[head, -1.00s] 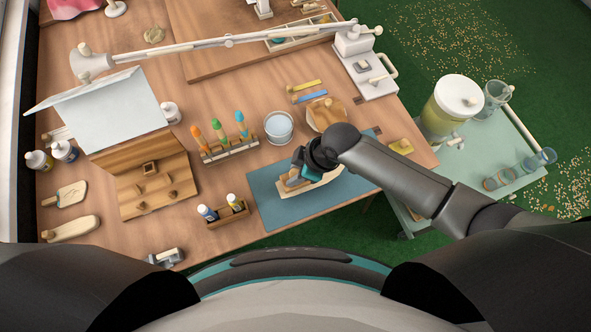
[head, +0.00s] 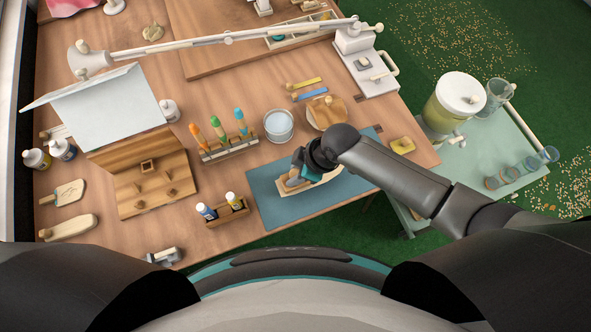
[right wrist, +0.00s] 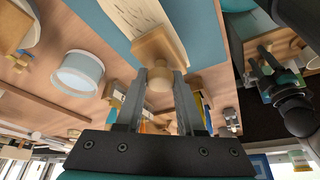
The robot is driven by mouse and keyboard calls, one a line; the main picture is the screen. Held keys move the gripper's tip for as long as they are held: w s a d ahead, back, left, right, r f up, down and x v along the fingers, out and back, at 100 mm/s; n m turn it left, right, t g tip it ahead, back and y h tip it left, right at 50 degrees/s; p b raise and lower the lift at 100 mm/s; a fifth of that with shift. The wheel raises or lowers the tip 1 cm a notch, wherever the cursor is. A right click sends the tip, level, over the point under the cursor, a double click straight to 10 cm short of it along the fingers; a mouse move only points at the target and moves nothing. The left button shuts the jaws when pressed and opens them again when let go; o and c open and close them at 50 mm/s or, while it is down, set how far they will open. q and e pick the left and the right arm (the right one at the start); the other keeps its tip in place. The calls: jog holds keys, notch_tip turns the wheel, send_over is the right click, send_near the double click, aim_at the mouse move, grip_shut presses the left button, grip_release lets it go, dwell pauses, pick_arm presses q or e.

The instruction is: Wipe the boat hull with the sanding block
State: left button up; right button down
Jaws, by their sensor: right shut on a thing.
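The boat hull (head: 322,184), a pale wooden piece, lies on the blue mat (head: 275,211) at the table's front edge. My right gripper (head: 298,174) is over its left part and hides some of it. In the right wrist view, my right gripper (right wrist: 160,85) is shut on the knob of the wooden sanding block (right wrist: 159,45). The block's flat side is against or very close to the hull (right wrist: 135,12), which has fine dark marks; contact is hard to tell. My left gripper is not in view.
The mat's right part is clear.

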jog(key=shift+f, duration=0.3)
jog(key=shift+d, duration=0.15)
